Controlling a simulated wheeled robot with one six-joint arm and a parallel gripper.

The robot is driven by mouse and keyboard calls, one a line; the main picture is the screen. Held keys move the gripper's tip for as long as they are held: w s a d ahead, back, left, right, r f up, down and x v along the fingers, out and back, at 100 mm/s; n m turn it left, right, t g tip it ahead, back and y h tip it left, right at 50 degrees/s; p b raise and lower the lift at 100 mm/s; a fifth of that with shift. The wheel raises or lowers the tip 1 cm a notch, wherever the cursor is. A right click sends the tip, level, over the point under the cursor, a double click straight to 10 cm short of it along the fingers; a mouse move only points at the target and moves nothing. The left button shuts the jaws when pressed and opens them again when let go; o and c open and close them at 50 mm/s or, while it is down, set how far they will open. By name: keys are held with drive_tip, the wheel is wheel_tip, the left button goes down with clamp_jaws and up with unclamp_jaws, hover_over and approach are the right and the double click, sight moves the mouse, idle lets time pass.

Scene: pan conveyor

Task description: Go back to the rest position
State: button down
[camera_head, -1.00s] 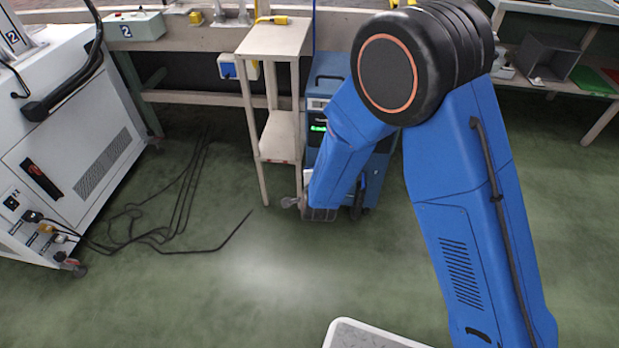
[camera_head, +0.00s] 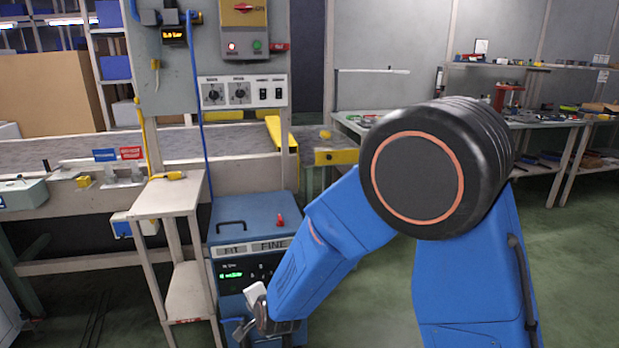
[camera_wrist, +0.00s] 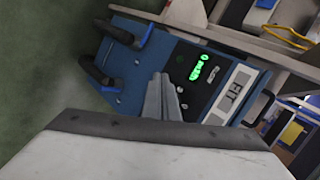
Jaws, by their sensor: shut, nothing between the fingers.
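My gripper (camera_head: 246,330) is low in the head view, at the end of my bent blue arm, in front of a blue machine (camera_head: 245,222). In the wrist view my gripper (camera_wrist: 162,88) has its two grey fingers together, with nothing between them. They point toward the blue machine's front panel (camera_wrist: 208,82) with its green display. The gap between fingertips and machine is hard to judge.
A narrow beige stand (camera_head: 168,197) holding a yellow tool (camera_head: 169,175) is left of the machine. A conveyor (camera_head: 225,142) and control panel (camera_head: 242,92) are behind. Workbenches (camera_head: 540,122) line the right wall. Green floor (camera_head: 578,245) is open at right.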

drive_tip(key=s+d+r+n+g+h, duration=0.1)
drive_tip(key=s+d+r+n, duration=0.2)
drive_tip(key=d+r, duration=0.7)
drive_tip(key=s+d+r+n+g, duration=0.15)
drive_tip(key=d+r, duration=0.45)
drive_tip(key=d, duration=0.8)
drive_tip(key=s+d+r+n+h, duration=0.2)
drive_tip(key=s+d, duration=0.9)
drive_tip(key=s, duration=0.1)
drive_tip(key=s+d+r+n+g+h, duration=0.1)
drive_tip(key=s+d+r+n+h, duration=0.1)
drive_tip(key=s+d, duration=0.9)
drive_tip(key=shift+s+r+n, duration=0.4)
drive_tip(key=shift+s+n, duration=0.05)
drive_tip(key=shift+n, duration=0.3)
